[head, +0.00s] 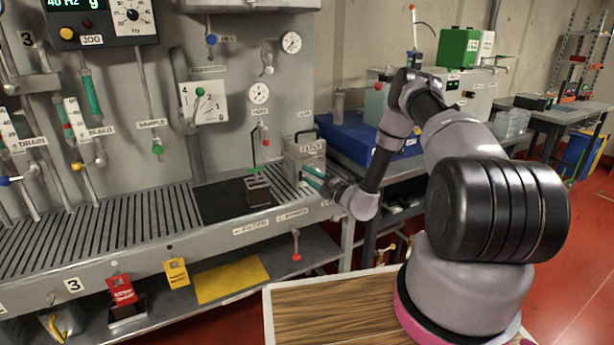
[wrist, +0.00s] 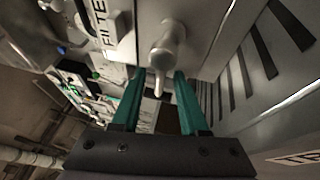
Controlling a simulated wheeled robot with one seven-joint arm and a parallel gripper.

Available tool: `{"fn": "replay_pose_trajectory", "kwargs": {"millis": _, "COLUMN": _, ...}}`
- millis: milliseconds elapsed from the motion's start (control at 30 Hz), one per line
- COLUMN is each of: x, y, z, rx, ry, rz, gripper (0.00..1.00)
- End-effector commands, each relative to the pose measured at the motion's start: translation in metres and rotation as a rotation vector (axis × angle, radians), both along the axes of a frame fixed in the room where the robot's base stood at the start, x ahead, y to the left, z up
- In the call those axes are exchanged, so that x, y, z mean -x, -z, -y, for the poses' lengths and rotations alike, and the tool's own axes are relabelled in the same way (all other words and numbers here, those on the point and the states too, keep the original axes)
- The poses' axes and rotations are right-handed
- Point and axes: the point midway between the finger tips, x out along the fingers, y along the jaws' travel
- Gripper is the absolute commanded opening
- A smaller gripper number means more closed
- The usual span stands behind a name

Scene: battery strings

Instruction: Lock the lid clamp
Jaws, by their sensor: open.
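The grey metal filter box (head: 304,158) stands at the right end of the slatted bench, with a dark handle on top. My gripper (head: 314,177) is at the box's front right side. In the wrist view my gripper (wrist: 159,78) has its two teal fingers apart, with nothing clasped between them. A rounded metal knob with a pale pin (wrist: 168,45), which looks like the lid clamp, sits just ahead of the fingertips. The pin points down into the gap between the fingers; I cannot tell whether they touch it. In the head view the clamp is too small to make out.
A dark block (head: 258,191) lies on the black mat (head: 219,201) left of the box. A red-handled valve (head: 296,246) hangs under the bench edge. A blue tray (head: 362,140) sits on the table behind my arm. Pipes and gauges line the back panel.

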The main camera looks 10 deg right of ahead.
Motion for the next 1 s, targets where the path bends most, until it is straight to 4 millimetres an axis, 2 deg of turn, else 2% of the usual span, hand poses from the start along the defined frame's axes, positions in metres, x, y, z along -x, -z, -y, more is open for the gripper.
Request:
{"fn": "replay_pose_trajectory", "kwargs": {"millis": 333, "x": -0.0034, "y": -0.001, "z": -0.0031, "rx": 0.0, "ry": 0.0, "rz": 0.0, "gripper": 0.43}}
{"fn": "replay_pose_trajectory", "kwargs": {"millis": 433, "x": -0.0033, "y": -0.001, "z": -0.003, "rx": 0.0, "ry": 0.0, "rz": 0.0, "gripper": 0.05}}
{"fn": "replay_pose_trajectory", "kwargs": {"millis": 467, "x": -0.0034, "y": -0.001, "z": -0.0029, "rx": 0.0, "ry": 0.0, "rz": 0.0, "gripper": 0.0}}
{"fn": "replay_pose_trajectory", "kwargs": {"millis": 1000, "x": -0.0031, "y": -0.0008, "z": -0.0028, "rx": 0.001, "ry": 0.0, "rz": -0.001, "gripper": 0.0}}
